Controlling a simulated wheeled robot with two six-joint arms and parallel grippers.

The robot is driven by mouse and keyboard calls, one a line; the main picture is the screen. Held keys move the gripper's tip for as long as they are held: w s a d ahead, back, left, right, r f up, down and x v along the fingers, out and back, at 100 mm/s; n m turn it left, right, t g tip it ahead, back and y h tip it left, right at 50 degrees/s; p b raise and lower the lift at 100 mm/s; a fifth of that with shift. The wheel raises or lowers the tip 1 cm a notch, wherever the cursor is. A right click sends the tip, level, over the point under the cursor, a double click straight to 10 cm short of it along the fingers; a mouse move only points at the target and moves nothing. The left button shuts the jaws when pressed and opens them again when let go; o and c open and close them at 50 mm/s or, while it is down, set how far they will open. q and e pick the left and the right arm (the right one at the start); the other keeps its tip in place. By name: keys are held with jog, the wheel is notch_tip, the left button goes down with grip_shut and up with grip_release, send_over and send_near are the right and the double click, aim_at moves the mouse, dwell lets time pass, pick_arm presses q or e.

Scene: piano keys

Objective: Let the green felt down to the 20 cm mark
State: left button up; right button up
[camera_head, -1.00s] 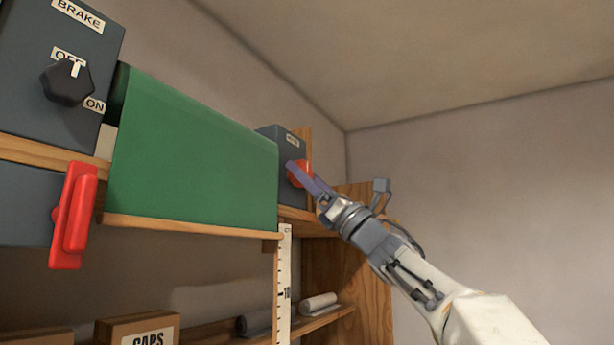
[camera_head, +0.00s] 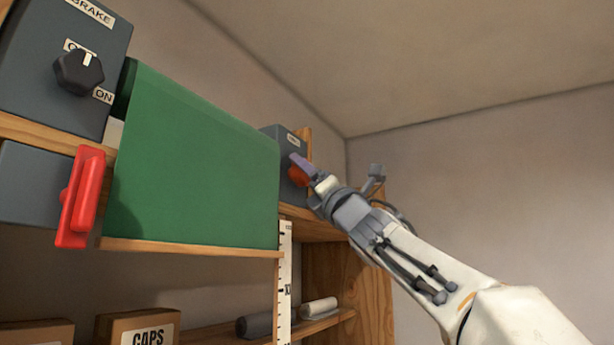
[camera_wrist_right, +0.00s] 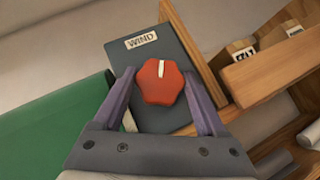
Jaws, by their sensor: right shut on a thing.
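The green felt (camera_head: 195,165) hangs from a roller, with a wooden bar (camera_head: 190,247) along its lower edge. The bar's right end is beside the white scale (camera_head: 285,275), between its top and the 10 mark. My right gripper (camera_head: 297,167) is shut on the red knob of the grey WIND box (camera_head: 285,139). In the right wrist view the red knob (camera_wrist_right: 161,82) sits between my two fingers, its white mark pointing up. The 20 mark is not visible. My left gripper is not in view.
A BRAKE box (camera_head: 55,50) at upper left has a black knob (camera_head: 78,72) whose white mark points to OFF. A red handle (camera_head: 80,197) sits below it. A CAPS carton (camera_head: 138,328) and rolls (camera_head: 318,308) lie on the lower shelf. The right side is open.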

jog(key=shift+s+r+m+h, duration=0.15)
jog(key=shift+m+h, duration=0.55)
jog(key=shift+m, duration=0.4)
jog(key=o, duration=1.3)
jog(key=b+v, duration=0.6)
jog(key=v, duration=0.4)
jog(key=shift+f+b, duration=0.25)
jog(key=shift+b, duration=0.15)
